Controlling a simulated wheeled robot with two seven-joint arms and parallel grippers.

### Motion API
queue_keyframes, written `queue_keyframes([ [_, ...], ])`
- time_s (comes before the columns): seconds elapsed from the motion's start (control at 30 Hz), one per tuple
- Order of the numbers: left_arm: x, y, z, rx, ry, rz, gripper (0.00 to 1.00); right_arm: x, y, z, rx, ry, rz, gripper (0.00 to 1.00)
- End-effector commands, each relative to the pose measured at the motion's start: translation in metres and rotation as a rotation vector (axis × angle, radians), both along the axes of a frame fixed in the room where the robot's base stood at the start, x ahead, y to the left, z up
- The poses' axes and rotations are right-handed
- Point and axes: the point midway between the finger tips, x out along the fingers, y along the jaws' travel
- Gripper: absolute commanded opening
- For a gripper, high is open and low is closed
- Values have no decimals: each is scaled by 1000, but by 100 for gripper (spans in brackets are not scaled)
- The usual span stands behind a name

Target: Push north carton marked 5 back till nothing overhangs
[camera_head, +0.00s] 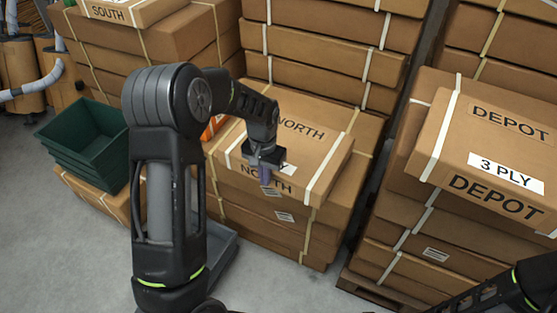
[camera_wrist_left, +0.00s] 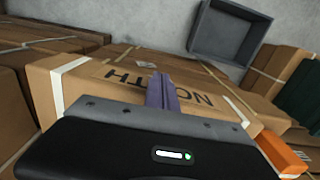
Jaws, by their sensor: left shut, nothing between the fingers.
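The north carton (camera_head: 325,150), brown with white straps and NORTH printed on its top and front, lies on top of the middle front stack. It sits askew to the carton below, whose top shows along its right and back. A white label on it is mostly covered by my gripper, and I cannot read a 5. My left gripper (camera_head: 265,176) is shut and empty, its purple fingers at the front face. The wrist view shows the fingers (camera_wrist_left: 161,92) before the carton's lettered face (camera_wrist_left: 120,78); whether they touch is unclear. My right gripper is out of view.
A DEPOT carton (camera_head: 440,130) tops the pallet stack at right. Taller carton stacks (camera_head: 330,45) stand behind. A SOUTH carton (camera_head: 120,12) is at upper left, green bins (camera_head: 85,140) below it. An orange item (camera_head: 213,127) is beside the north carton. Grey floor (camera_head: 60,245) is open at lower left.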

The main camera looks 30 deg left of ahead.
Motion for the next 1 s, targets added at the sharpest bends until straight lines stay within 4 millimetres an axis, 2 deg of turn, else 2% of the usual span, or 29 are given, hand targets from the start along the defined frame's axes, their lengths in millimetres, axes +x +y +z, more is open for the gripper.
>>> queue_keyframes([
  [1.0, 52, 0, 0, -1, -1, 0, 0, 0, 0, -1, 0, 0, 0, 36],
])
